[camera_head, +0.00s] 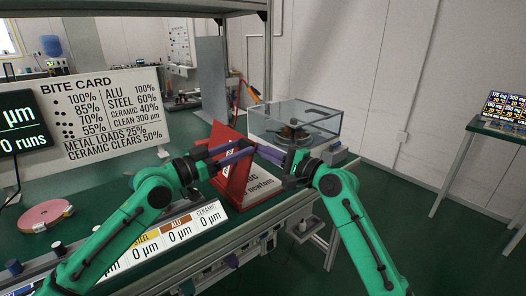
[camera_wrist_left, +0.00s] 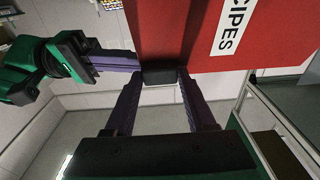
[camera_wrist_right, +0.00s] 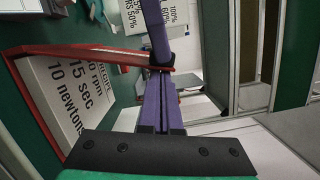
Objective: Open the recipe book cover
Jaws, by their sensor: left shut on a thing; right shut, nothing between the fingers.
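The red recipe book stands open with its cover (camera_head: 236,180) raised steeply above the page (camera_head: 262,190). The cover's red face with "RECIPES" lettering shows in the left wrist view (camera_wrist_left: 220,45). The printed page, reading "15 sec" and "10 newtons", shows in the right wrist view (camera_wrist_right: 75,90). My left gripper (camera_wrist_left: 160,76) is shut on a dark tab (camera_wrist_left: 159,76) at the cover's edge. My right gripper (camera_wrist_right: 160,75) is shut and empty, its purple fingers close to the left fingers at the raised edge. Whether they touch the cover is unclear.
A clear-walled box (camera_head: 300,122) with a machine stands behind the book. A material strip (camera_head: 175,238) lies in front, and a pink disc (camera_head: 47,214) lies at left. The Bite Card board (camera_head: 105,115) stands at the back left. Green bench surface is free between disc and book.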

